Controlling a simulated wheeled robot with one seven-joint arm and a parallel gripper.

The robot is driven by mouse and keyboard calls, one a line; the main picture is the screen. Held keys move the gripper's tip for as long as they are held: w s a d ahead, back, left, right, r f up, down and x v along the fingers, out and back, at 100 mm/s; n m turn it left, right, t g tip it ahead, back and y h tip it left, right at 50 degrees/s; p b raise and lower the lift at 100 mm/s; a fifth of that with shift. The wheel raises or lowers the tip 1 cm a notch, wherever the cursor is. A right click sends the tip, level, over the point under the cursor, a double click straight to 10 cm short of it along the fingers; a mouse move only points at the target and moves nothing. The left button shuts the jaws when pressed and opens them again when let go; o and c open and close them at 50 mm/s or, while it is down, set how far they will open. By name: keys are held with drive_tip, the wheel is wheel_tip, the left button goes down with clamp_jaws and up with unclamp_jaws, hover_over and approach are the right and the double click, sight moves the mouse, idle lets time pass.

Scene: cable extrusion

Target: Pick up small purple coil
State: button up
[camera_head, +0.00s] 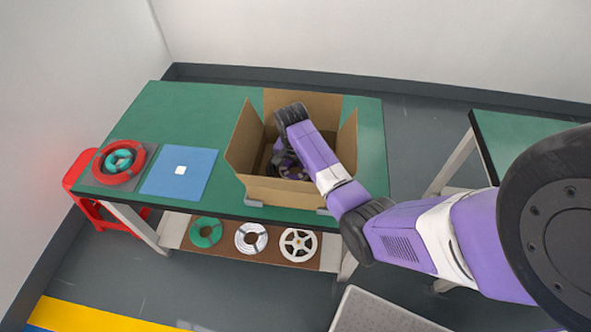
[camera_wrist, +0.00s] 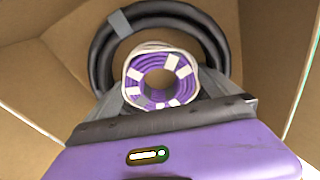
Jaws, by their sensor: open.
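The small purple coil (camera_wrist: 137,84), with white tape patches around its ring, shows in the middle of the wrist view. It is inside the cardboard box (camera_head: 275,191), in front of a larger black coil (camera_wrist: 101,50). My gripper (camera_wrist: 160,95) is open, with its fingers at the left and right of the purple coil's lower part. I cannot tell whether they touch it. In the head view my gripper (camera_head: 288,163) is down inside the box, and my arm hides most of the box's contents.
The box stands on a green table (camera_head: 190,100). A blue mat (camera_head: 195,160) with a white square and a red coil (camera_head: 133,172) around a green one lie left of it. A lower shelf holds a green coil (camera_head: 206,232), a white coil (camera_head: 251,238) and a white reel (camera_head: 298,244).

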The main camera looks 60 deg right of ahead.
drive_tip(key=c, duration=1.3)
drive_tip(key=shift+r, duration=0.1)
